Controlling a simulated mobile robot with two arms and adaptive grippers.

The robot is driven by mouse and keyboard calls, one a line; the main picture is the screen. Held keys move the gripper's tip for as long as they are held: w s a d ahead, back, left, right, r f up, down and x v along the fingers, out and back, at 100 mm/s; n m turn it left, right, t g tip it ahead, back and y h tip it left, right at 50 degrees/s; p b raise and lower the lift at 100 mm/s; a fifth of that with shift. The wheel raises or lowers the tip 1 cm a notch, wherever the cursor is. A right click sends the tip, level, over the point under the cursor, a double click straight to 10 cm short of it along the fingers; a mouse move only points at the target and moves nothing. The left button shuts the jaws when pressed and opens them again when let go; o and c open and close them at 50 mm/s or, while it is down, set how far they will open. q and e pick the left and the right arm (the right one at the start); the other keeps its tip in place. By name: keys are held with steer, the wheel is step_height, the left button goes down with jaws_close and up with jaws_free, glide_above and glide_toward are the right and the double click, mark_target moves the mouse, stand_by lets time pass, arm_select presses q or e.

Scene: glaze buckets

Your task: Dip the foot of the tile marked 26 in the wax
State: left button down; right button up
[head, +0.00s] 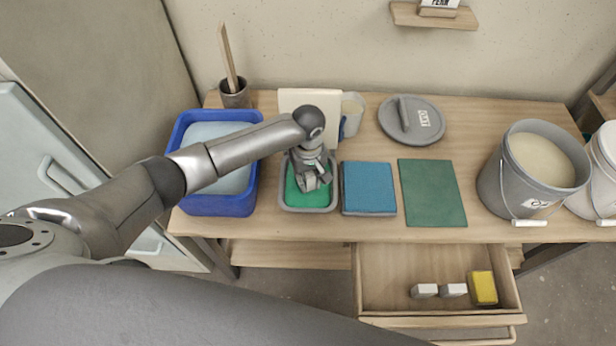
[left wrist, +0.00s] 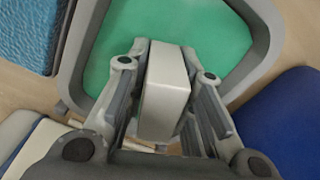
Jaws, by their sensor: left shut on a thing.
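My left gripper (head: 314,184) is over the grey tray (head: 334,206) of green wax (head: 299,199). In the left wrist view the gripper (left wrist: 168,100) is shut on a pale, block-shaped tile (left wrist: 163,97), one finger on each side. The green wax (left wrist: 185,35) lies beyond the tile. I cannot tell whether the tile's foot touches the wax. No number shows on the faces in view, so I cannot read its mark. My right gripper is not in view.
A blue tub (head: 217,205) stands left of the tray, a blue sponge-like pad (head: 368,188) and a green mat (head: 432,192) right. The open drawer (head: 385,290) holds two pale blocks (head: 424,290) and a yellow sponge (head: 483,288).

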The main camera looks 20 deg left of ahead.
arm_select(q)
steer(key=shift+p, duration=0.45)
stand_by(0.8)
stand_by(0.5)
steer(key=shift+r+p, duration=1.35)
steer(key=shift+p, duration=0.3)
step_height(320, 180, up, 5)
steer(key=p, duration=0.5)
steer(key=shift+f+p, duration=0.15)
steer(key=shift+p, duration=0.25)
steer(key=shift+f, duration=0.1)
